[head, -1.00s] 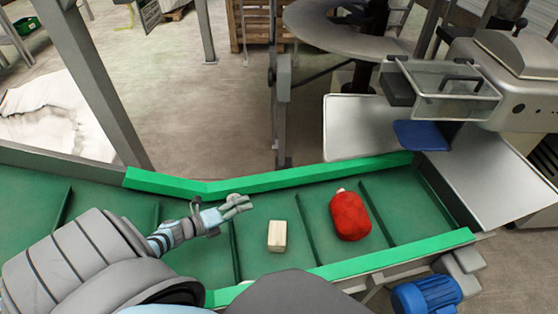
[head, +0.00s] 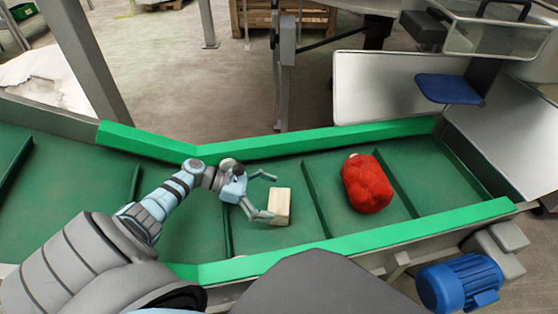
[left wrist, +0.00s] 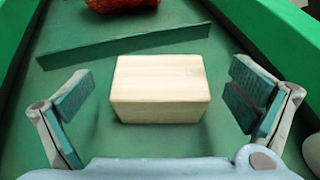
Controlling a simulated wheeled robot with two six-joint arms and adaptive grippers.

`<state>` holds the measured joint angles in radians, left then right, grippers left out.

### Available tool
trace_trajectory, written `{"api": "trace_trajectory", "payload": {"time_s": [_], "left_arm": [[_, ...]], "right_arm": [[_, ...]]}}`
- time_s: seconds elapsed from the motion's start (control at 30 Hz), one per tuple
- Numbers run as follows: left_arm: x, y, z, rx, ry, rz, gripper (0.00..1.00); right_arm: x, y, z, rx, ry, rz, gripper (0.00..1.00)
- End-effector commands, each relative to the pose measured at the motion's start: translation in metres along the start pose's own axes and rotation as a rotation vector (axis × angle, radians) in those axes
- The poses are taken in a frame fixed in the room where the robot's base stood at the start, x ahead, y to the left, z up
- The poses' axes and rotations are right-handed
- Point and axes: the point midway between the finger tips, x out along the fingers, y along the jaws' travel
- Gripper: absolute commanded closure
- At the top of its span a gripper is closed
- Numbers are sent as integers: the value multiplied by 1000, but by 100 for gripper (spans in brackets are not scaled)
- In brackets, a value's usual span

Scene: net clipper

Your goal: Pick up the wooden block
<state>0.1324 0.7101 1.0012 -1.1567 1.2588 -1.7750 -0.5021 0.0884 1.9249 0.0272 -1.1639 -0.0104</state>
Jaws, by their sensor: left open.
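The wooden block (head: 280,206) is pale and box-shaped. It sits on the green conveyor belt, left of the red net bag. My left gripper (head: 268,196) is open, with its fingers reaching toward the block's left side in the head view. In the left wrist view the block (left wrist: 160,89) lies ahead, centred between the two spread fingers (left wrist: 158,108), with a gap on each side. Neither finger touches it there. My right gripper is not in view.
A red net bag (head: 366,184) lies on the belt (head: 325,167) beyond a raised cleat. Bright green side rails (head: 300,140) border the belt. A blue motor (head: 462,283) sits at lower right. Metal trays (head: 395,85) and a blue pad (head: 448,89) stand beyond.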

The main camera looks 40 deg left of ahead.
Motion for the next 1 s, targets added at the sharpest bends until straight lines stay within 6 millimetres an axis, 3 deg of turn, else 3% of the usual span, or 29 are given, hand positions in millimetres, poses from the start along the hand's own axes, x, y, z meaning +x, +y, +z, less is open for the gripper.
{"api": "trace_trajectory", "payload": {"time_s": [0.2, 0.43, 0.77, 1.0], "left_arm": [[36, 0, -7, -2, -3, -1, 0], [38, 0, -6, -2, 0, 0, 2], [38, 0, -6, -2, -1, 0, 53], [37, 0, -6, -2, -1, 0, 54]], "right_arm": [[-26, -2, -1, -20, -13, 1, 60], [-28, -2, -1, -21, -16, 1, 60], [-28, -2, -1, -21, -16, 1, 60], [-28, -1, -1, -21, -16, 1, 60]]}}
